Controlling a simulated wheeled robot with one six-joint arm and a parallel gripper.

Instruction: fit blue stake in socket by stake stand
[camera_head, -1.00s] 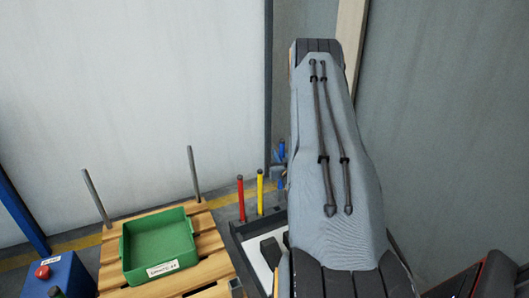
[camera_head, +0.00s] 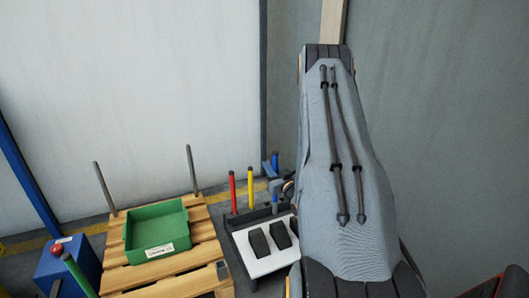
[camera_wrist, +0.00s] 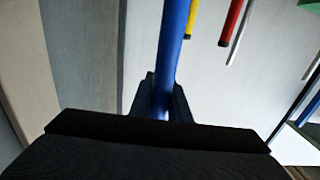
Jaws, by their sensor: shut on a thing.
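The blue stake (camera_head: 275,162) stands about upright behind the red and yellow stakes in the head view. In the wrist view the blue stake (camera_wrist: 172,50) runs up from between the dark fingers of my gripper (camera_wrist: 162,98), which is shut on it. In the head view my gripper (camera_head: 281,187) is partly hidden behind my arm. The stake stand (camera_head: 238,222) is a dark tray with a white panel. A small grey fitting at the pallet's near right corner (camera_head: 223,270), beside the stand, looks like an empty socket. The stake's lower end is not clear.
A red stake (camera_head: 233,192) and a yellow stake (camera_head: 250,188) stand upright at the stand. Two black blocks (camera_head: 260,243) lie on its panel. A wooden pallet (camera_head: 205,240) carries a green bin (camera_head: 130,238) and grey posts. A green stake (camera_head: 78,275) rises near a blue box (camera_head: 60,262).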

